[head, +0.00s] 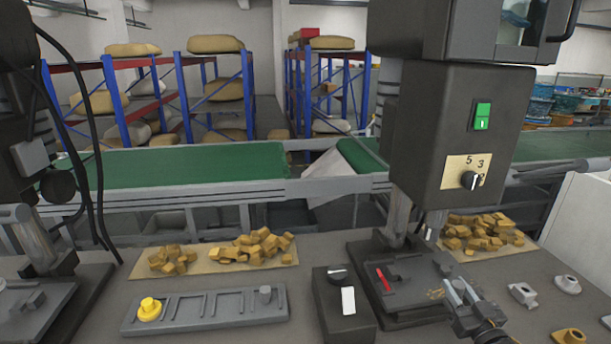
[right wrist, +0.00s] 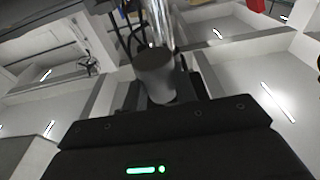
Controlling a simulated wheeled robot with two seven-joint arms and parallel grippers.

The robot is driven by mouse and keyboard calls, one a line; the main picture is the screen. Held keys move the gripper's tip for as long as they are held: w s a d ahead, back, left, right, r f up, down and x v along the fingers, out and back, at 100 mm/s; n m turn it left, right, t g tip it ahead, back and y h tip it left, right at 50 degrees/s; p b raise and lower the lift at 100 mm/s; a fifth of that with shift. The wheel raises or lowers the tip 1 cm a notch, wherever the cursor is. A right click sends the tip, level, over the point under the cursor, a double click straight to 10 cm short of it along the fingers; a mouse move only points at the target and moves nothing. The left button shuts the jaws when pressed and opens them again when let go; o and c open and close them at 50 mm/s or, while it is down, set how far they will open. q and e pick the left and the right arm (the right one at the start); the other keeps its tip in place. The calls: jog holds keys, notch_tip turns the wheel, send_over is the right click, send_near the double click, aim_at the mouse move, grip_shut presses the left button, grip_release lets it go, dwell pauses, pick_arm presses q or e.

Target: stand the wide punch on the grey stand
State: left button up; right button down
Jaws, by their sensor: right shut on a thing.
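My right gripper (head: 464,292) is in front of the right press, above the table. In the right wrist view it is shut on a dark grey cylinder, which looks like the wide punch (right wrist: 154,74); in the head view I cannot make the punch out clearly. A long grey stand (head: 222,309) with several slots lies at the front centre. Small grey flanged pieces (head: 522,294) lie right of my gripper. My left gripper is not in view.
The right press (head: 445,140) stands over its black bed (head: 410,287). A black control box (head: 342,305) is between bed and long stand. Brass blocks (head: 262,245) lie on mats behind. A brass flanged piece (head: 569,336) is at front right. A green conveyor (head: 180,165) runs behind.

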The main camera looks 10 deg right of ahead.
jog(key=shift+a+r, duration=0.15)
jog(key=shift+r, duration=0.05)
jog(key=s+a+r, duration=0.1)
jog(key=s+a, duration=0.5)
jog(key=a, duration=0.5)
jog(key=s+a+r, duration=0.1)
jog(key=s+a, duration=0.5)
jog(key=a, duration=0.6)
jog(key=shift+s+a, duration=0.2)
jog(key=shift+s, duration=0.2)
